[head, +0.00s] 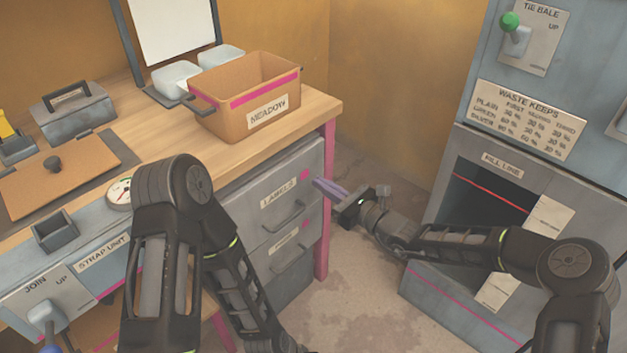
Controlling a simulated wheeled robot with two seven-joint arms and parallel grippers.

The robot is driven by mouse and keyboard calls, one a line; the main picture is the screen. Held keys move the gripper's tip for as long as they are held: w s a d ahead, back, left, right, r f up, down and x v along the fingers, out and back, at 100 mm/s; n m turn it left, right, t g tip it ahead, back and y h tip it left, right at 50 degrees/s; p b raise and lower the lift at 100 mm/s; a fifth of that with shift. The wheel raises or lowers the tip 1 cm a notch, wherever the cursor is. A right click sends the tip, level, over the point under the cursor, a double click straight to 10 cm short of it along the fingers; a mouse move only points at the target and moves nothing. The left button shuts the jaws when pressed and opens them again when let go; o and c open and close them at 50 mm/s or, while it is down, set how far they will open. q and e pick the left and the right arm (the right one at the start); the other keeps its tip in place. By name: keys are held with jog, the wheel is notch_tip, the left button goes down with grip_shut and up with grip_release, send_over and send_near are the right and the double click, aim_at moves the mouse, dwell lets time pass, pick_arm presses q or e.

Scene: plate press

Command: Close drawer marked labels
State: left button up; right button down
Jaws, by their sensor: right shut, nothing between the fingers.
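The drawer marked LABELS (262,200) is the upper one of two grey drawers under the wooden bench, with a bar handle and a pink dot on its front. Its front looks about flush with the lower drawer (290,252); I cannot tell whether a small gap stays open. My right gripper (322,186) is shut and empty, its purple fingers pointing left, just right of the drawer front near the pink bench leg. I cannot tell whether it touches anything. My left arm crosses in front of the drawers' left side; its gripper is out of view.
A brown bin marked MEADOW (245,97) stands on the bench (325,103) above the drawers. The pink bench leg (326,215) stands at the drawers' right. A grey machine with a waste sign (530,120) is at the right. Bare floor lies between.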

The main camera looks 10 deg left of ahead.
jog(key=v, duration=0.9)
jog(key=shift+p, duration=0.35)
jog(key=shift+w+d+f, duration=0.1)
jog(key=shift+f, duration=0.15)
jog(key=s+d+f+n+g+h, duration=0.45)
jog(key=s+f+n, duration=0.25)
jog(key=s+f, duration=0.5)
jog(key=s+d+f+n+g+h, duration=0.45)
jog(key=s+f+n, duration=0.25)
jog(key=s+f, duration=0.55)
jog(key=s+d+f+n+h, duration=0.2)
jog(key=s+d+n, duration=0.3)
jog(key=s+n, duration=0.3)
notch_tip(320, 180, up, 14)
jog(key=p, duration=1.3)
jog(key=shift+w+a+t+p, duration=0.35)
jog(key=shift+a+t, duration=0.05)
jog(key=shift+a, duration=0.05)
